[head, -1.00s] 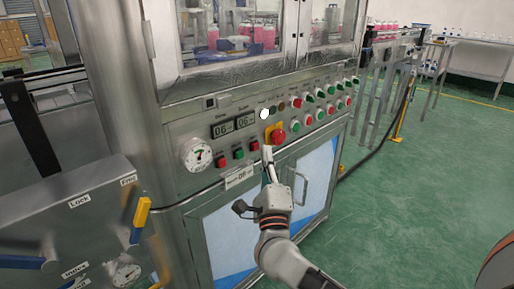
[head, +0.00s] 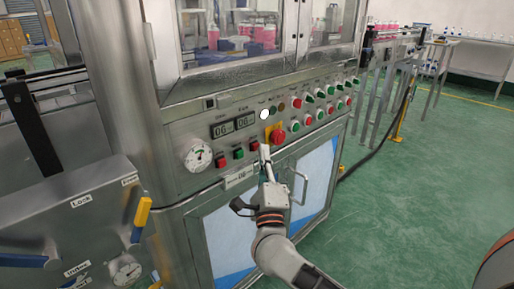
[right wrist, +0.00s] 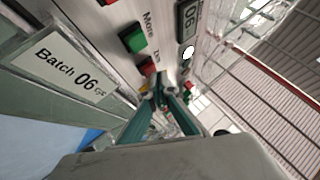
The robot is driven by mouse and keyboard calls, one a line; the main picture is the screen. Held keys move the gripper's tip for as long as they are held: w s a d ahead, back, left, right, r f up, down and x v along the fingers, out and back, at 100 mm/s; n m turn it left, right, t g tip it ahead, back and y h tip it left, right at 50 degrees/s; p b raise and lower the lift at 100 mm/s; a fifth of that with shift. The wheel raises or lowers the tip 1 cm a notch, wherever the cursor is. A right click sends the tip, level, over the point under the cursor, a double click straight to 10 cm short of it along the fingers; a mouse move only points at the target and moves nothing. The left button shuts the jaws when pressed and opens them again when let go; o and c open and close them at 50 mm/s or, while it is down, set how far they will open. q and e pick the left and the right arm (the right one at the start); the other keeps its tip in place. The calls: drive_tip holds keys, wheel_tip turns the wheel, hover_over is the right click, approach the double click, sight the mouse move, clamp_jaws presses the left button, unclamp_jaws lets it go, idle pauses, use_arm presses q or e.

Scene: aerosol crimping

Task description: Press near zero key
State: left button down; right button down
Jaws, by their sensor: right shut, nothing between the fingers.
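The key panel on the machine front has a row of three keys under two displays. The red key at the row's right end (head: 254,146) is the one beside the partly hidden label that seems to read "Zero"; it also shows in the right wrist view (right wrist: 148,66). The green key (head: 238,153) is to its left. My right gripper (head: 264,150) is shut and empty, its fingertips just right of that red key. In the right wrist view its fingertips (right wrist: 160,92) are close below the key; contact cannot be told. My left gripper is out of view.
A red knob on a yellow plate (head: 278,136) is close right of my fingertips. A "Batch" label (head: 240,177) is below the keys, a round gauge (head: 198,156) to their left. A door handle (head: 301,187) stands out right of my gripper.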

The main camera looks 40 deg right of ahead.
drive_tip(key=shift+w, duration=0.4)
idle(0.3)
drive_tip(key=shift+s+r, duration=0.1)
drive_tip(key=shift+s, duration=0.05)
drive_tip(key=shift+s+p, duration=0.4)
drive_tip(key=shift+s, duration=0.3)
